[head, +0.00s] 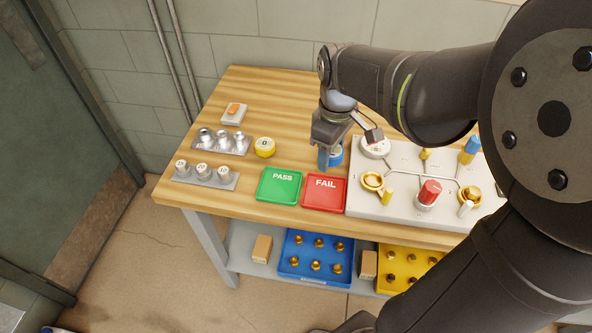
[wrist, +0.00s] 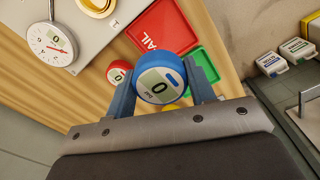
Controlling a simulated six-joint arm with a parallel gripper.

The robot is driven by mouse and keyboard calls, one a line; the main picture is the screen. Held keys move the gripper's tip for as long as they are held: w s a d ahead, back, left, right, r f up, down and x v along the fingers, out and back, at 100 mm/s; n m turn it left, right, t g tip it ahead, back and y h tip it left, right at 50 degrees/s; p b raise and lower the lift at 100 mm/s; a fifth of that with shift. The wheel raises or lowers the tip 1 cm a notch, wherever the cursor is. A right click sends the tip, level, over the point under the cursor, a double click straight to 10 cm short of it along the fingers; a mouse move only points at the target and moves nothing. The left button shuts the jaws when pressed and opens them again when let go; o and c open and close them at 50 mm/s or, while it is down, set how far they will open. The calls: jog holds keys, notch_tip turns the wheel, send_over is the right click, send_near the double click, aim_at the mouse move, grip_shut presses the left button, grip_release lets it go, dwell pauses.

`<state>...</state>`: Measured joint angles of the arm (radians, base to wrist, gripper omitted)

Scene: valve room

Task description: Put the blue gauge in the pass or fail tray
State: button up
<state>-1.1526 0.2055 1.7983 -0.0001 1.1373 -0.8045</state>
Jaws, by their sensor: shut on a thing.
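My gripper (head: 328,158) is shut on the blue gauge (head: 337,155), just behind the FAIL tray in the head view. In the wrist view the blue gauge (wrist: 163,82) sits between the two fingers, its display facing the camera and reading 0. How far it is above the table is hard to tell. The green PASS tray (head: 280,198) and the red FAIL tray (head: 325,205) lie side by side at the table's front and look empty. The wrist view also shows the red tray (wrist: 172,28) and green tray (wrist: 208,62) beyond the gauge.
A yellow gauge (head: 265,147) stands behind the PASS tray. A red gauge (wrist: 117,72) shows in the wrist view. Right of the FAIL tray is a pale valve panel (head: 365,207) with a white dial and coloured valves. Weights racks (head: 205,180) stand at the left.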

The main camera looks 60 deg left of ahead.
jog(key=s+a+f, duration=0.4)
jog(key=s+a, duration=0.1)
jog(key=s+a+f, duration=0.3)
jog(key=shift+s, duration=0.25)
jog(key=shift+s+f, duration=0.1)
jog(key=shift+f, duration=1.9)
jog(key=shift+f, duration=0.15)
jog(key=o, duration=1.2)
notch_tip(320, 180, up, 12)
jog(key=shift+r, duration=0.2)
